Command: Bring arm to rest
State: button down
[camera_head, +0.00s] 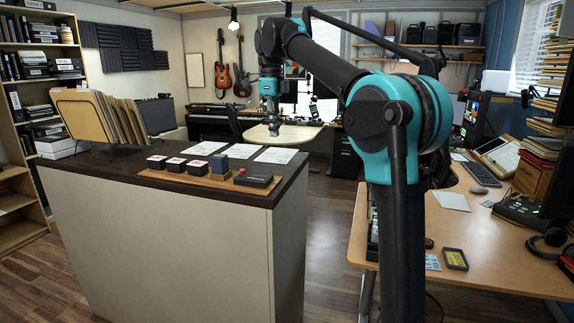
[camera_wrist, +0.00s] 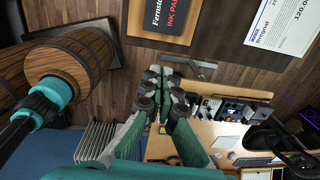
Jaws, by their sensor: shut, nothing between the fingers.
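My arm extends from the right of the head view up and over to the left, then its wrist hangs down. My gripper (camera_head: 273,127) points downward above the far right end of the counter (camera_head: 289,187), apart from its top. In the wrist view my gripper (camera_wrist: 166,88) shows green fingers with dark pads brought together, with nothing held between them.
The counter bears a wooden tray (camera_head: 222,181) with several stamps and a dark ink pad (camera_head: 253,178), white papers (camera_head: 277,155) and a folder rack (camera_head: 80,115). A wooden desk (camera_head: 500,240) with electronics stands right. Floor (camera_head: 328,220) shows between them.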

jog(key=s+d+f+n+t, duration=0.1)
jog(key=s+d+f+n, duration=0.45)
jog(key=f, duration=0.55)
jog(key=s+d+f+n+t, duration=0.1)
jog(key=s+d+f+n, duration=0.1)
jog(key=d+f+n, duration=0.6)
jog(key=s+d+f+n, duration=0.4)
jog(key=s+f, duration=0.6)
jog(key=f, duration=0.1)
jog(key=s+d+f+n+t, duration=0.1)
jog(key=s+d+f+n, duration=0.3)
jog(key=s+f, duration=0.5)
notch_tip(320, 180, down, 4)
jog(key=shift+s+d+r, duration=0.25)
jog(key=shift+s+d, duration=0.1)
jog(key=shift+d, duration=0.25)
